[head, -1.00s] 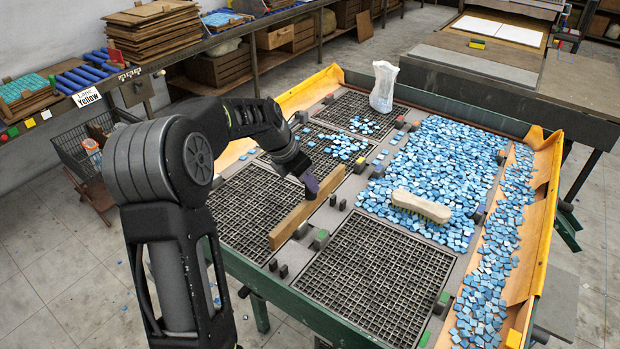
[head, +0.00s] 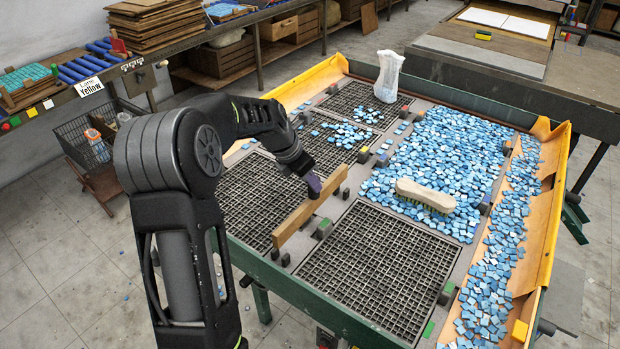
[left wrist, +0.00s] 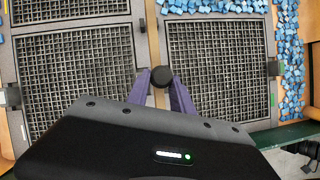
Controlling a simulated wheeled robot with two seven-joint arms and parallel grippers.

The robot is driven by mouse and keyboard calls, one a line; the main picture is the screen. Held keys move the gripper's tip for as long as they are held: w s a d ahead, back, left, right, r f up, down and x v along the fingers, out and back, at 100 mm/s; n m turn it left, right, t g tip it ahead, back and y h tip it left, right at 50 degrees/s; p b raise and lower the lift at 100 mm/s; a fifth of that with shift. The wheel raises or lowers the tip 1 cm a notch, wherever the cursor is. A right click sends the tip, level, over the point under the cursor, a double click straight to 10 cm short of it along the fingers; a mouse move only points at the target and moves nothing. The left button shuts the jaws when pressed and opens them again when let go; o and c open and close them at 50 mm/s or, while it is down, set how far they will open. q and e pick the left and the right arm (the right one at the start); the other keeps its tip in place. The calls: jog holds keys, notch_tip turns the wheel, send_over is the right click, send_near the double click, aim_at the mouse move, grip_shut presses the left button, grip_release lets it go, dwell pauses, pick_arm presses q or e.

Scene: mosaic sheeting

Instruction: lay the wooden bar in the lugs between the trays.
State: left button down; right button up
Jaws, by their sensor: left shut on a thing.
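The wooden bar (head: 296,222) is a long tan strip. It lies lengthwise over the gap between the near left tray (head: 246,201) and the near right tray (head: 380,268), both with empty dark grids. Small dark lugs stand by the bar's near end (head: 285,259) and far end (head: 345,193). The bar looks just above the near lugs; I cannot tell whether it touches them. My right gripper is out of view.
A brush (head: 425,195) lies on blue tiles in the far right tray. Grey-green blocks (head: 323,229) sit along the tray edges. Loose tiles fill the right-hand trough (head: 490,275).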

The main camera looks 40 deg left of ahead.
aim_at(309, 198)
pick_arm(q)
jog(key=shift+f, duration=0.15)
dwell(0.4)
jog(key=shift+f+b, duration=0.6)
jog(key=shift+f, duration=0.3)
jog(key=shift+f+b, duration=1.3)
jog(key=shift+f, duration=1.15)
jog(key=c, duration=1)
grip_release()
jog(key=shift+c, duration=0.2)
jog(key=shift+s+r, duration=0.1)
jog(key=shift+r, duration=0.2)
jog(key=v, duration=0.7)
jog(key=shift+b, duration=0.3)
